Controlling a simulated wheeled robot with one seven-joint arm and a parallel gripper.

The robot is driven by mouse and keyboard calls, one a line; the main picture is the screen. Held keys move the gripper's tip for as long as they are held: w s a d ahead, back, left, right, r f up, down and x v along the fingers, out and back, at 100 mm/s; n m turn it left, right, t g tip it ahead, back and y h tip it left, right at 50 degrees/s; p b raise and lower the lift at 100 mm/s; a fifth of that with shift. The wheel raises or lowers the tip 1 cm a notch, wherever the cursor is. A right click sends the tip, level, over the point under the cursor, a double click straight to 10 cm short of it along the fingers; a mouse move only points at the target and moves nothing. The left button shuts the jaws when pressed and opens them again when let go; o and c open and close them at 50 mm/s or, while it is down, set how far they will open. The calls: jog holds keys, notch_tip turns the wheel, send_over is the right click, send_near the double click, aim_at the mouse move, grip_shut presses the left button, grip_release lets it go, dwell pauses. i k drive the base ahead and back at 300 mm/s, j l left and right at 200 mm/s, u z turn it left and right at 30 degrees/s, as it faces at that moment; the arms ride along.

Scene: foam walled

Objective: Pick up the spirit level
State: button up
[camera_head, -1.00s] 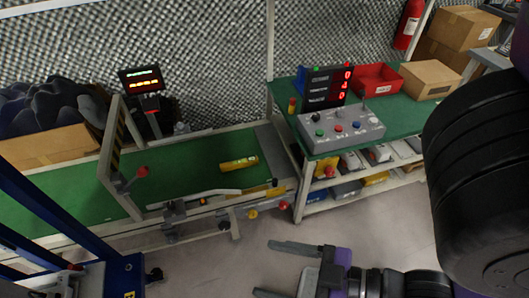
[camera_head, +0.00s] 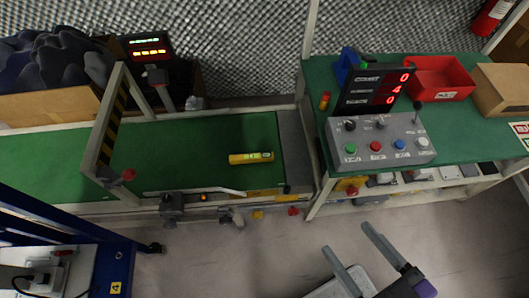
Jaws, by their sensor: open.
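The spirit level (camera_head: 251,158) is a short yellow bar lying flat on the green conveyor belt (camera_head: 190,150), near the belt's right end. My gripper (camera_head: 356,248) is at the bottom right of the head view, with its two grey fingers spread apart. It is empty and apart from the spirit level, to the right of it and nearer to me, over the floor in front of the bench. Nothing hides the spirit level.
A striped frame (camera_head: 107,125) spans the belt on the left. A grey control box (camera_head: 379,139) with a display (camera_head: 374,90) and a red bin (camera_head: 440,79) stand on the green bench to the right. A blue frame (camera_head: 70,232) is at lower left. Open floor lies in front.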

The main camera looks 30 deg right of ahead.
aim_at(253, 158)
jog(key=i+j, duration=0.1)
jog(key=j, duration=0.3)
jog(key=i+j+z, duration=0.15)
jog(key=j, duration=0.65)
